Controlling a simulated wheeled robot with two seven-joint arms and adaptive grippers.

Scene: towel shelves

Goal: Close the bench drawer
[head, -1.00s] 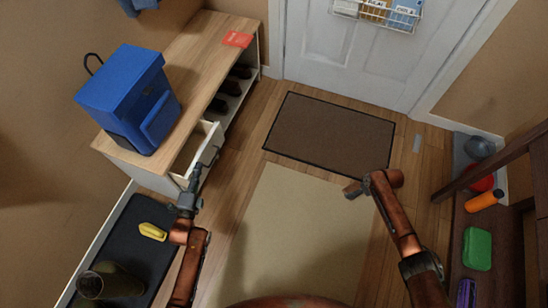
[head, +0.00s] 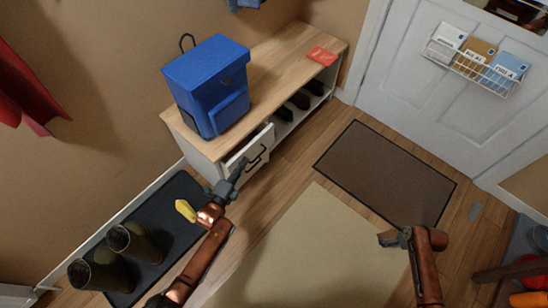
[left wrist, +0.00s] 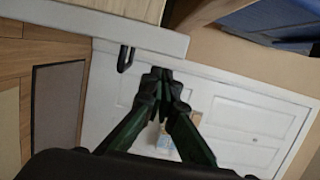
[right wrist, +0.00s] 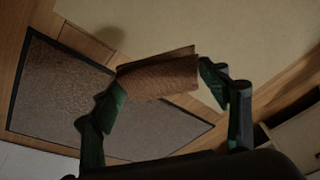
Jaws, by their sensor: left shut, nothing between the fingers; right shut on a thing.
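The bench drawer (head: 240,158) is white with a dark handle (head: 256,158). Its front stands slightly out from the wooden-topped bench (head: 285,57), with only a narrow strip of the inside visible. My left gripper (head: 238,170) is shut and empty at the near end of the drawer front; contact is unclear. In the left wrist view its fingertips (left wrist: 162,76) are just beside the white drawer edge (left wrist: 110,32) and handle (left wrist: 126,58). My right gripper (head: 392,238) is over the floor, shut on a brown, flat-looking thing (right wrist: 158,76).
A blue backpack (head: 205,90) and a red card (head: 322,56) are on the bench. Boots (head: 130,242) and a yellow object (head: 185,210) are on a dark mat (head: 165,215). A beige rug (head: 310,250) and brown doormat (head: 385,172) leave the floor mostly clear.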

